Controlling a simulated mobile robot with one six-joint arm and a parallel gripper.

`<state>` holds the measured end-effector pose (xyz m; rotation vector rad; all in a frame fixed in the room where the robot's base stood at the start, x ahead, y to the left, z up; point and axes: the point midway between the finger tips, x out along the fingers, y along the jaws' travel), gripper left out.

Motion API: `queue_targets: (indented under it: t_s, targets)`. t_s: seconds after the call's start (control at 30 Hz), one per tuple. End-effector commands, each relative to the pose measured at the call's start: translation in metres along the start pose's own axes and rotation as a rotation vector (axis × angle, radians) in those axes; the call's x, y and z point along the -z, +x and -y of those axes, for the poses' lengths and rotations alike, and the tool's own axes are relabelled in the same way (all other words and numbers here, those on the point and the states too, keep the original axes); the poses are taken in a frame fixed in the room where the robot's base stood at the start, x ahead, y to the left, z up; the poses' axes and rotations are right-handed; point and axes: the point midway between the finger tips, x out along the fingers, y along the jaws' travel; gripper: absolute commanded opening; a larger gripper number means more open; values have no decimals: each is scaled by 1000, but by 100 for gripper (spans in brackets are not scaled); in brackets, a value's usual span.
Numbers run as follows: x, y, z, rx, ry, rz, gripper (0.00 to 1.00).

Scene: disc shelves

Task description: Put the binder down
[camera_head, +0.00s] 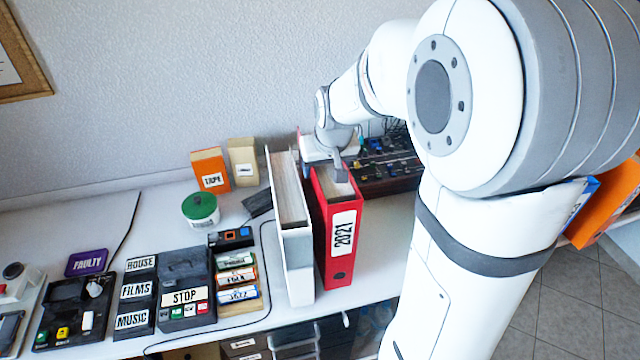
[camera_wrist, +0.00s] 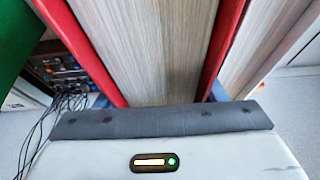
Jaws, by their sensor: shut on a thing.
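The red binder (camera_head: 324,252) with the white label 2021 stands upright, its spine toward the front of the white worktop. Its pages (camera_wrist: 155,50) and red covers fill the middle of the wrist view. My gripper (camera_head: 326,165) is over its upper back end and shut on it, one finger on each side. A white binder (camera_head: 298,262) stands upright just left of the red one, with a narrow gap or contact I cannot tell. Whether the red binder's bottom edge touches the worktop is also unclear.
A mixer-like device with cables (camera_head: 385,165) is behind and right of the binder. A green-lidded tub (camera_head: 200,208), an orange TAPE box (camera_head: 210,170) and labelled cassette holders (camera_head: 236,276) are left. The worktop (camera_head: 375,240) right of the red binder looks clear.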

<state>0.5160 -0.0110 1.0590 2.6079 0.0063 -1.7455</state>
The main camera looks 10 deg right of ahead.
Motion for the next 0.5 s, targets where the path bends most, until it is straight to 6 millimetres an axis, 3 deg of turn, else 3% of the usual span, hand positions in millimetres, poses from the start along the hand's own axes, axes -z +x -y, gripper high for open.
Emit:
queue_targets:
  t_s: [0.3, 0.5]
  targets:
    - [-12, 32, 0, 0, 1, -2, 0]
    - [-13, 34, -1, 0, 1, -4, 0]
